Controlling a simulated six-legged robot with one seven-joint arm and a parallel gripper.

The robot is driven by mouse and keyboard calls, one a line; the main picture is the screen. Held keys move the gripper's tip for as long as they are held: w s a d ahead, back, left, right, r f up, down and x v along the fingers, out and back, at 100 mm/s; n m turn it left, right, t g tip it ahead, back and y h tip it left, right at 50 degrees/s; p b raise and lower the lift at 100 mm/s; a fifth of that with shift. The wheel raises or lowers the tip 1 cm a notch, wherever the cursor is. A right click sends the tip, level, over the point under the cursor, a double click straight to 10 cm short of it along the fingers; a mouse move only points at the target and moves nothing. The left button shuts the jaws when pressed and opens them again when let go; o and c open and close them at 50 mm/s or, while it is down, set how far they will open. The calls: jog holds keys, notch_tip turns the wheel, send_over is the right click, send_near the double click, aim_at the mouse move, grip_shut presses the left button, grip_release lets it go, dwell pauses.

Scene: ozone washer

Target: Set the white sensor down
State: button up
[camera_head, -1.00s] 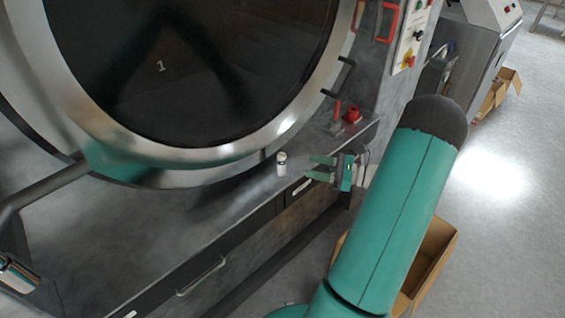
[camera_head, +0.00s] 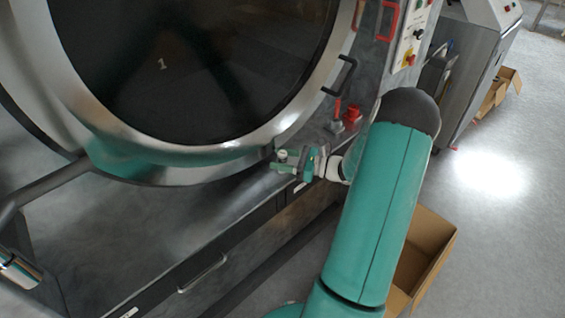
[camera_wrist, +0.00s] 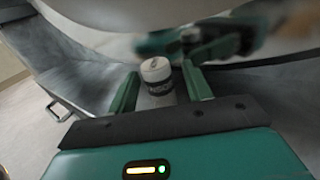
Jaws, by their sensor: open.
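The white sensor (camera_wrist: 157,76) is a small cylinder with a white top and a dark band. It stands upright on the grey ledge of the washer, under the large round door. My gripper (camera_wrist: 160,92) is open, with one green finger on each side of the sensor in the wrist view; whether either finger touches it I cannot tell. In the head view my gripper (camera_head: 284,160) is at the sensor (camera_head: 282,155), and the fingers hide its lower part.
The washer's round door (camera_head: 190,60) rises just behind the ledge. A red knob (camera_head: 352,114) and a black door handle (camera_head: 342,75) are to the right. A drawer handle (camera_head: 203,273) is below the ledge. An open cardboard box (camera_head: 428,250) stands on the floor. The ledge's left stretch is clear.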

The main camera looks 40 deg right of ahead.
grip_shut()
jog(key=shift+r, duration=0.1)
jog(key=shift+r, duration=0.55)
notch_tip(320, 180, up, 2)
jog(key=shift+r, duration=0.1)
jog(key=s+a+r, duration=0.9)
jog(key=s+a, duration=0.1)
jog(key=shift+r, duration=0.3)
